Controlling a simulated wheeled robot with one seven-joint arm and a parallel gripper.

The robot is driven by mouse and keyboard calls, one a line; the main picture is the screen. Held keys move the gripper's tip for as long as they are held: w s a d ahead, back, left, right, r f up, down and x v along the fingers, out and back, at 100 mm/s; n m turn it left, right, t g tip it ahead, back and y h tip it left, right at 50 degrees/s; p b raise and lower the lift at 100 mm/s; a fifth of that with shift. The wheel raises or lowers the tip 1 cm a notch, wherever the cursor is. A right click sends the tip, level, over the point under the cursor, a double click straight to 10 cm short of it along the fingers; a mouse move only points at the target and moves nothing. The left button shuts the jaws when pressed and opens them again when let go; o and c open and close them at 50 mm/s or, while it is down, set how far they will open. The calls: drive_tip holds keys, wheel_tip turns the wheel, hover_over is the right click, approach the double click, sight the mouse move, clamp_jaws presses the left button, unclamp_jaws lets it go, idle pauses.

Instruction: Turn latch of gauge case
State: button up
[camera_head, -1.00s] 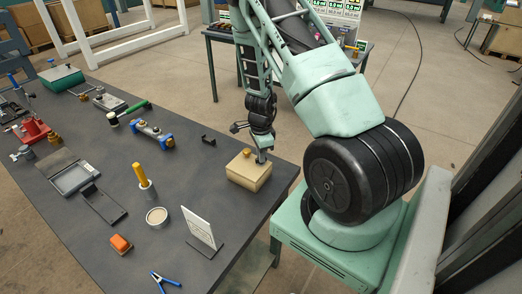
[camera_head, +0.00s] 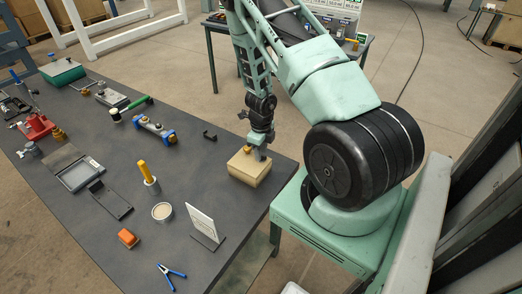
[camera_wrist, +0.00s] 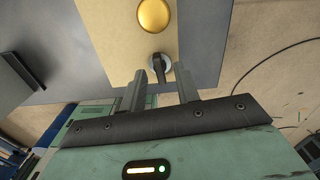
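The gauge case is a tan box (camera_head: 249,169) at the right end of the dark table. In the wrist view the case (camera_wrist: 195,25) shows from above, with a round brass knob (camera_wrist: 154,15). Its latch (camera_wrist: 160,68) is a dark lever on a round metal base near the case's edge. My gripper (camera_wrist: 161,76) is open, with one finger on each side of the lever. A small gap shows at both sides of it. In the head view my gripper (camera_head: 261,153) is at the case's right end, and the latch is hidden there.
A small black bracket (camera_head: 210,136) stands behind the case. A white upright card (camera_head: 201,222) and a round dish (camera_head: 162,211) are in front and to the left. Blue pliers (camera_head: 172,276) lie near the front. Many other tools fill the table's left half.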

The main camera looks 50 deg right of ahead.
drive_tip(key=shift+r+p, duration=2.45)
drive_tip(key=shift+r, duration=0.5)
drive_tip(key=shift+f, duration=0.1)
wheel_tip(320, 180, up, 17)
drive_tip(key=b, duration=0.1)
drive_tip(key=shift+r, duration=0.2)
